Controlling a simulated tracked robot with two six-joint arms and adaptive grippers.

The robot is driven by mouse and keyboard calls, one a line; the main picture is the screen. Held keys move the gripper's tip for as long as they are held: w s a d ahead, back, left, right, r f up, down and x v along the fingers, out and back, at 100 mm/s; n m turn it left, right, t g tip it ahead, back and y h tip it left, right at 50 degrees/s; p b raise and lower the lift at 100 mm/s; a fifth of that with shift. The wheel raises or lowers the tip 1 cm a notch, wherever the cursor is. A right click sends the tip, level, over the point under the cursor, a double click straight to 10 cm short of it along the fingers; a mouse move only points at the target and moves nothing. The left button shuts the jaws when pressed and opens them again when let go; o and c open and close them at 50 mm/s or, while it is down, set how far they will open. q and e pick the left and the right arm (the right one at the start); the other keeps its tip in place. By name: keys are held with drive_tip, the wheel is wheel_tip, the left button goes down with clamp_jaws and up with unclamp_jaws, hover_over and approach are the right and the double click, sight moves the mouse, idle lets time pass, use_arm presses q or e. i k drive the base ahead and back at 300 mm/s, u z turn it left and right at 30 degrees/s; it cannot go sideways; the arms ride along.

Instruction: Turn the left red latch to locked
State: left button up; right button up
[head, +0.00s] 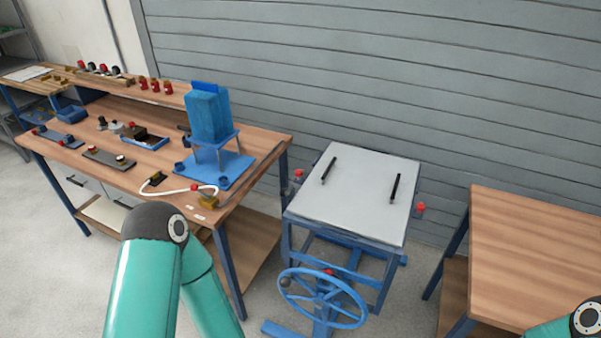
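The left red latch (298,174) shows as a small red knob at the left edge of the grey-topped blue stand (345,222). It is too small to tell which way it is turned. A matching right red latch (420,208) sits at the stand's right edge. My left arm comes up from the bottom left and bends back down out of the frame, left of the stand. Its gripper is not in view. Only a bit of my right arm shows in the bottom right corner, and its gripper is not in view.
A blue handwheel (322,298) stands at the stand's front. Two black handles (395,188) lie on its top. A wooden workbench (70,158) on the left carries a blue machine (208,115) and several small parts. A bare wooden table (540,250) is on the right.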

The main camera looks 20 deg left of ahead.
sight(299, 173)
drive_tip(key=u, duration=1.95)
drive_tip(key=i, duration=0.1)
drive_tip(key=z, duration=3.05)
drive_tip(key=k, duration=1.15)
drive_tip(key=u, duration=1.1)
drive_tip(key=i, duration=1)
drive_tip(key=u, duration=0.1)
